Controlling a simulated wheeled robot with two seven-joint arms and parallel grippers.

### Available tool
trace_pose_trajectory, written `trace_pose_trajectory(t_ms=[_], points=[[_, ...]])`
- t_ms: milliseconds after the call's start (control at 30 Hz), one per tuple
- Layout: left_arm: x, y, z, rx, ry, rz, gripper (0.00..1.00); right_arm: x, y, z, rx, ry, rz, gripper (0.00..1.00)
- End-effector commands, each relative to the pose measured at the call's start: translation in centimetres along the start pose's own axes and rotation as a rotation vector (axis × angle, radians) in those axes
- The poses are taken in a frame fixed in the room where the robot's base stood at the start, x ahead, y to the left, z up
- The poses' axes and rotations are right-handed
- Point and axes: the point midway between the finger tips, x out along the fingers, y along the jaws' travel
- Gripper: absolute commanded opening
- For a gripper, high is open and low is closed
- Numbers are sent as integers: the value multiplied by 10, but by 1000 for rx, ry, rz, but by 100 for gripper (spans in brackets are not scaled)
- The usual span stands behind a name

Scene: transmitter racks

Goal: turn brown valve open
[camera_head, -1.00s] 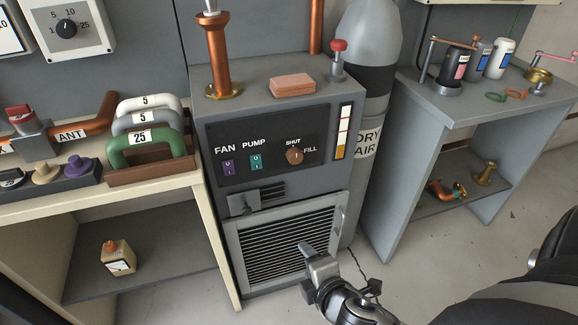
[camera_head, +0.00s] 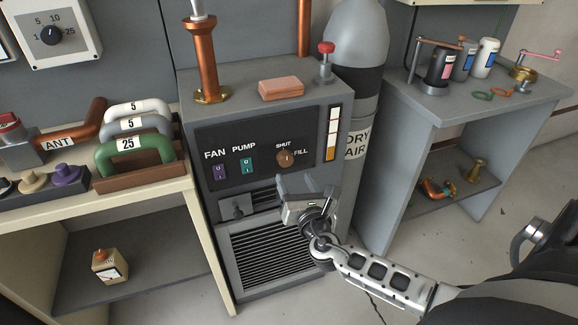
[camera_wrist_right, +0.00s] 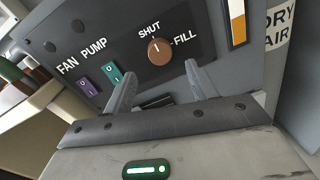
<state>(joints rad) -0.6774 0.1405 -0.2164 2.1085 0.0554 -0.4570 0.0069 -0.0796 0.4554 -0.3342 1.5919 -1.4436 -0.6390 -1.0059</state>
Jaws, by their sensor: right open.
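The brown valve (camera_head: 285,158) is a round knob on the black front panel of the grey cabinet, between the labels SHUT and FILL. It also shows in the right wrist view (camera_wrist_right: 160,51), with a white mark near its upper edge. My right gripper (camera_head: 308,183) is open and empty, a little below and right of the knob, apart from it. In the right wrist view its two fingers (camera_wrist_right: 160,82) point up toward the panel, with the knob beyond and between them. My left gripper is not in view.
On the panel are a purple FAN switch (camera_head: 220,172) and a green PUMP switch (camera_head: 247,166), left of the knob. A white and orange gauge (camera_head: 333,133) is at right. A pink block (camera_head: 281,88) and a red-topped valve (camera_head: 326,62) stand on top of the cabinet.

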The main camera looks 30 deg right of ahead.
Motion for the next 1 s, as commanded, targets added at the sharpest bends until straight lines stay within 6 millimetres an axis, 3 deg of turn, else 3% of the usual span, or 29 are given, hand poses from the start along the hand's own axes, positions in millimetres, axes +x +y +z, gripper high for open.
trace_pose_trajectory(t_ms=[100, 300, 733, 900, 1000], points=[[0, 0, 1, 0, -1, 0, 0, 25, 0, 0, 2, -2, -1, 57], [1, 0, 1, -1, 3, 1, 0, 51, 0, 0, 2, -1, -1, 57], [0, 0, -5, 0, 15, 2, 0, 60, 0, 0, 2, 2, 0, 57], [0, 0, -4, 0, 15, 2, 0, 60, 0, 0, 2, 1, 0, 13], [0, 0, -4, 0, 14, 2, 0, 60, 0, 0, 2, 1, 0, 13]])
